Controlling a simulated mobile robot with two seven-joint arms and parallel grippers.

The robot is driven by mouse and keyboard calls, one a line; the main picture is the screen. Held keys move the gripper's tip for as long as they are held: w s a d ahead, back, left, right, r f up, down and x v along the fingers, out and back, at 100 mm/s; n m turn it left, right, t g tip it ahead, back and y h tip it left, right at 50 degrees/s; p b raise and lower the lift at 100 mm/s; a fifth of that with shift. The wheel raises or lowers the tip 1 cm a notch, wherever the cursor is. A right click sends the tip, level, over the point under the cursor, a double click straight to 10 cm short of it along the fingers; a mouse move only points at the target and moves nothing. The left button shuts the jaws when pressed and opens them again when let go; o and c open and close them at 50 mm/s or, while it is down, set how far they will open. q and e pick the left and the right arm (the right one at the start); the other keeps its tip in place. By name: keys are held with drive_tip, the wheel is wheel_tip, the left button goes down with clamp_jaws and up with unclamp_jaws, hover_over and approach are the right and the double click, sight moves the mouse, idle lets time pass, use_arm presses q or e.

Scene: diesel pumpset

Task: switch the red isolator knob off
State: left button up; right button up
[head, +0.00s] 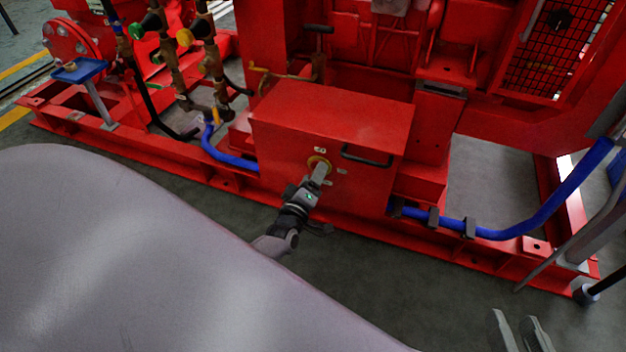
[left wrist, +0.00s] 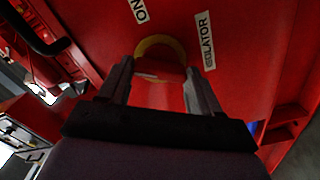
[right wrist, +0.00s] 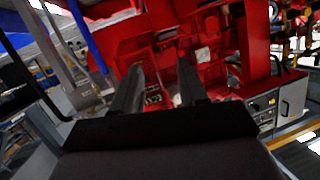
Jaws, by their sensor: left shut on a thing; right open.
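The isolator has a yellow ring (head: 319,162) on the front of a red box (head: 335,115). My left gripper (head: 318,172) is at this ring, shut on the red knob (left wrist: 160,72), whose body shows between the fingers in the left wrist view. The yellow ring also shows there (left wrist: 160,42), with a label reading "ON" (left wrist: 139,10) at its upper left and an "ISOLATOR" label (left wrist: 206,40) to its right. In the head view the fingers hide most of the knob. My right gripper (head: 522,325) is open and empty at the lower right, away from the box.
A black handle (head: 367,157) sits on the box to the right of the knob. Blue hoses (head: 500,233) run along the red base frame (head: 450,252). Valves with yellow and green handwheels (head: 185,38) stand at upper left. The grey floor (head: 400,285) in front is clear.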

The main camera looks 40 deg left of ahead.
use_arm(q)
drive_tip(key=n+b, duration=0.1)
drive_tip(key=n, duration=0.4)
drive_tip(key=shift+b, duration=0.3)
drive_tip(key=shift+n, duration=0.4)
drive_tip(key=o, duration=1.1)
drive_tip(key=shift+c, duration=0.2)
drive_tip(key=shift+s, duration=0.1)
